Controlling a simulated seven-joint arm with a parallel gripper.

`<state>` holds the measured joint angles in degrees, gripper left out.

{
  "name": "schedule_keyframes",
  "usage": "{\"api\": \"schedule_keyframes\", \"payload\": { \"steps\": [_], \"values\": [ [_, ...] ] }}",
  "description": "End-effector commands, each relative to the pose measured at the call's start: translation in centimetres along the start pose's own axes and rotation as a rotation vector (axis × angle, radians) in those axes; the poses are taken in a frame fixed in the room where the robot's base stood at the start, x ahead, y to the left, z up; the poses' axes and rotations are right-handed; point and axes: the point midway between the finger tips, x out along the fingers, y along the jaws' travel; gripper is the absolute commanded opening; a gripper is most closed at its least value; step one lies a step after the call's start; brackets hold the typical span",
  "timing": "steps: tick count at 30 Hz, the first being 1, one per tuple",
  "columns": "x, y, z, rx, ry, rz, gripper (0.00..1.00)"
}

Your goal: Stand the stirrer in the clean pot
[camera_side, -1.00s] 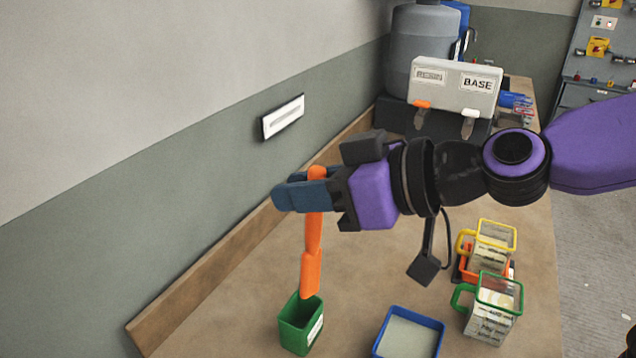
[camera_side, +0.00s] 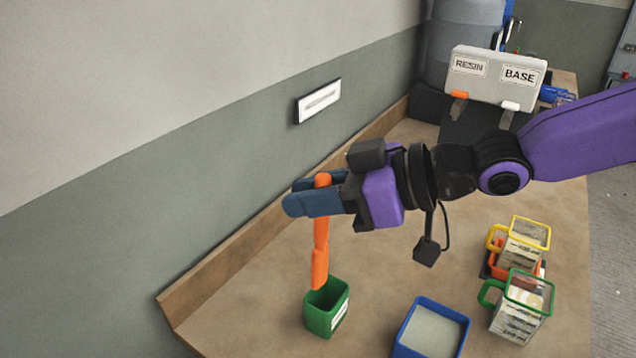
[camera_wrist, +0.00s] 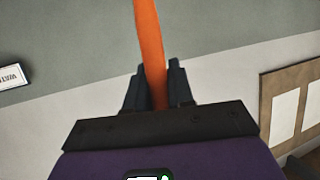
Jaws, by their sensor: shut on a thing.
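The stirrer (camera_side: 321,240) is a long orange stick. My gripper (camera_side: 305,198) is shut on its upper part, and the stirrer hangs nearly upright below the fingers. The wrist view also shows the orange stirrer (camera_wrist: 150,45) between the dark fingers (camera_wrist: 158,88). A green pot (camera_side: 325,319) with a pale label stands on the bench under the stirrer; its visible inside looks empty. The stirrer's lower end overlaps the pot's opening towards the left in the side view. I cannot tell whether the tip is inside the rim or just above it.
A blue tray (camera_side: 402,339) with pale contents lies right of the pot. Green-framed (camera_side: 520,309) and yellow-framed (camera_side: 524,239) jugs stand further right. A grey RESIN/BASE dispenser (camera_side: 494,78) is at the back. A wooden ledge (camera_side: 240,241) runs along the wall.

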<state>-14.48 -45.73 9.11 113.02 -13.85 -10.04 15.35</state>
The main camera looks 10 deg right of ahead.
Motion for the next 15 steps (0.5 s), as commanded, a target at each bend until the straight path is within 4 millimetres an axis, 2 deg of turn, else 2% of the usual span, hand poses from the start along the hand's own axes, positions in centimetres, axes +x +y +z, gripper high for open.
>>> {"api": "schedule_keyframes", "payload": {
  "steps": [7,15],
  "values": [
    [1.4,1.6,2.1,-0.037,-0.01,-0.047,0.0],
    [2.7,4.8,5.0,-0.073,-0.015,-0.074,0.0]
  ]
}}
